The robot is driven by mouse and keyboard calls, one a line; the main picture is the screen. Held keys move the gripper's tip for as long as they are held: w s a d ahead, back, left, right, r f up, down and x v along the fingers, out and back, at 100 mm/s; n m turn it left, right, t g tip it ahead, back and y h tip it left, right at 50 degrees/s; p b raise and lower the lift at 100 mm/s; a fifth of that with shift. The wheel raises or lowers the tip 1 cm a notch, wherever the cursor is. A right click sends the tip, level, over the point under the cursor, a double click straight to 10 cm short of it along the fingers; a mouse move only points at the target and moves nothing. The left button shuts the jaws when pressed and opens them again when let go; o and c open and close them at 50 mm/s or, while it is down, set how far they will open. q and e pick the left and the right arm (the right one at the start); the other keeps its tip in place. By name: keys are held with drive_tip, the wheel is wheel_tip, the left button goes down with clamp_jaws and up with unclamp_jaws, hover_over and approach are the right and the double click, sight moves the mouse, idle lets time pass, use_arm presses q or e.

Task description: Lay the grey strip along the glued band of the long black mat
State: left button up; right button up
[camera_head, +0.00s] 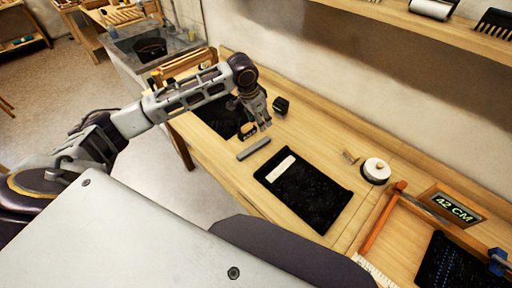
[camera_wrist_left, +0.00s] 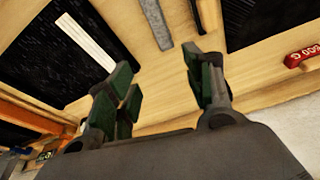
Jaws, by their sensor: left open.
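The grey strip (camera_head: 253,148) lies on the wooden bench, just beyond the near-left corner of a black mat (camera_head: 318,203). That mat has a pale white band (camera_head: 281,168) near its left end. In the left wrist view the strip (camera_wrist_left: 157,22) lies apart from the mat (camera_wrist_left: 38,55) and its band (camera_wrist_left: 88,40). My left gripper (camera_head: 257,126) is open and empty, pointing down above the bench behind the strip. In the wrist view its fingers (camera_wrist_left: 160,78) are spread with nothing between them. My right gripper is not in view.
Another black mat (camera_head: 215,112) lies left, partly behind my arm. A small black box (camera_head: 281,105) stands near the wall. A red object (camera_wrist_left: 302,57) shows in the wrist view.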

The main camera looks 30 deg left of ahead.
use_arm(q)
drive_tip(key=s+a+n+g+y, duration=0.1)
drive_tip(key=s+a+g, duration=0.1)
drive_tip(key=s, duration=0.3)
drive_tip(key=shift+s+a+f+g+y, duration=0.2)
drive_tip(key=shift+a+f+g+y, duration=0.1)
drive_tip(key=shift+a+f+g, duration=0.1)
drive_tip(key=shift+f, duration=0.1)
hover_over(247, 152)
drive_tip(key=shift+d+f, duration=0.1)
drive_tip(key=shift+f, duration=4.1)
drive_tip(key=shift+f, duration=0.1)
